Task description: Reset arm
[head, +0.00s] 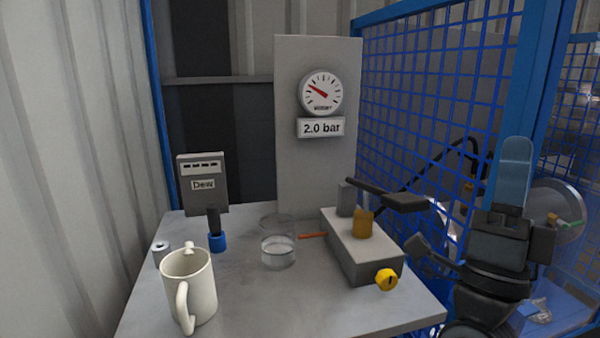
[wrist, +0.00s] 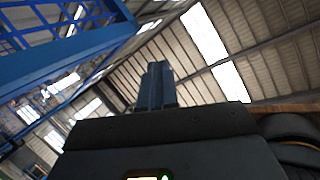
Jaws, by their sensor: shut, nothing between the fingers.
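My gripper (head: 516,148) is at the right of the head view, beside the table's right edge and apart from everything on it. It points upward with its blue-grey fingers together and nothing between them. In the wrist view the shut fingers (wrist: 157,75) stand up against the hall roof. My dark arm is folded below the gripper at the lower right of the head view.
The grey table (head: 240,305) bears a white mug (head: 200,288), a dew meter (head: 202,190), a glass beaker (head: 278,245) and a grey block (head: 350,250) with a black lever (head: 385,194). A gauge panel (head: 300,90) stands behind. Blue mesh fencing (head: 430,90) is near my arm.

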